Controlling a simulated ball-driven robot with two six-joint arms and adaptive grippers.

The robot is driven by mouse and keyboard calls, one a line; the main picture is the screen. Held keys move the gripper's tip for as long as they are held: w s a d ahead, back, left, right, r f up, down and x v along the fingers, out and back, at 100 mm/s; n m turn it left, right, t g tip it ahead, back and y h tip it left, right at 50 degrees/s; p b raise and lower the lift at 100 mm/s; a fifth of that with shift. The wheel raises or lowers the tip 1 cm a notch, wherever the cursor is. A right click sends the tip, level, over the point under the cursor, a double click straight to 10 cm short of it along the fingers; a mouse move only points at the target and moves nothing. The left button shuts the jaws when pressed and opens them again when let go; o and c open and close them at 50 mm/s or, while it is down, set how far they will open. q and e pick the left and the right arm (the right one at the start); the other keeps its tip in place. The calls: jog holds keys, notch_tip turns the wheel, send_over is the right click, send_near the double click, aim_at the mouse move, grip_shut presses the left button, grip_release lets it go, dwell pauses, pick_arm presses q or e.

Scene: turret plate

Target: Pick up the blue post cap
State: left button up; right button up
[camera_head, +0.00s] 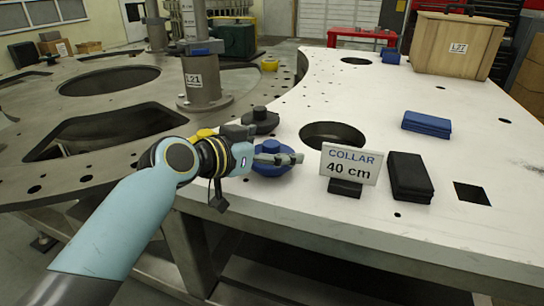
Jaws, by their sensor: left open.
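The blue post cap (271,171) is a round, knobbed piece on the white plate (230,193), near its left front edge. My left gripper (292,159) is open and reaches across the cap's upper part from the left, hiding some of it. I cannot tell whether the fingers touch the cap. My right gripper is not in view.
A black cap (260,121) stands just behind. A "COLLAR 40 cm" sign (351,164) stands to the right, beside a round hole. A black block (410,178), a blue block (427,124) and a wooden crate (457,45) are farther right. A grey post (203,80) rises behind.

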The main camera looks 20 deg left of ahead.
pick_arm(q)
jog(key=shift+w, duration=0.2)
jog(key=c, duration=1.6)
